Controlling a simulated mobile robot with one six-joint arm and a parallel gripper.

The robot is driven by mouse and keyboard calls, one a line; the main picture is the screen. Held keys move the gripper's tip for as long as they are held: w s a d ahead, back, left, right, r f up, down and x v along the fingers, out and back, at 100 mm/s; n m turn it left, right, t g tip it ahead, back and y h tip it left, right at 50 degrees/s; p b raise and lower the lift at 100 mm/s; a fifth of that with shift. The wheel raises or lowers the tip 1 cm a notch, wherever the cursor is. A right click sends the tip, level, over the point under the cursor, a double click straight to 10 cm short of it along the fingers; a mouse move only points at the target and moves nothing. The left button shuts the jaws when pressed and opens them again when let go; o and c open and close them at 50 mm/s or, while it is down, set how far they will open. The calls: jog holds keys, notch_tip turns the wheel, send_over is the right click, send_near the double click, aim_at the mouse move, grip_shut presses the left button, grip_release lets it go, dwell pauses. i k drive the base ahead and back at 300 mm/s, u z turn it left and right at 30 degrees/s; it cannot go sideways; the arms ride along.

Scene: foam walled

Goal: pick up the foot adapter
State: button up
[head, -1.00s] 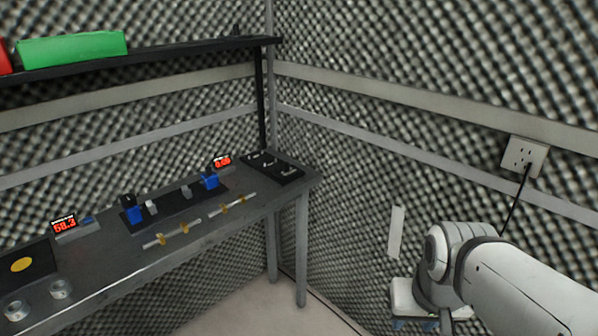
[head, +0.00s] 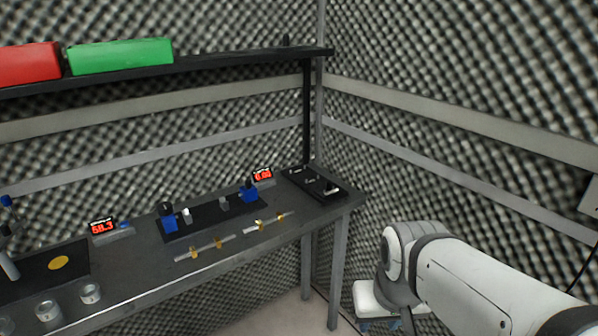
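I cannot tell for sure which piece is the foot adapter. Small pale and dark parts lie in a black tray (head: 343,200) at the right end of the grey workbench (head: 139,262); they are too small to make out. My arm comes in from the lower right.
Blue clamps (head: 169,217) stand on a black mat, with two red-digit displays (head: 103,227) behind. Two pale rods with brass pieces (head: 205,249), metal cups (head: 90,293) and a yellow disc (head: 58,263) lie on the bench. A shelf (head: 215,66) holds red and green boxes (head: 121,56).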

aim_at(330, 192)
jog(key=u, duration=0.15)
jog(key=i, duration=1.4)
jog(key=z, duration=0.8)
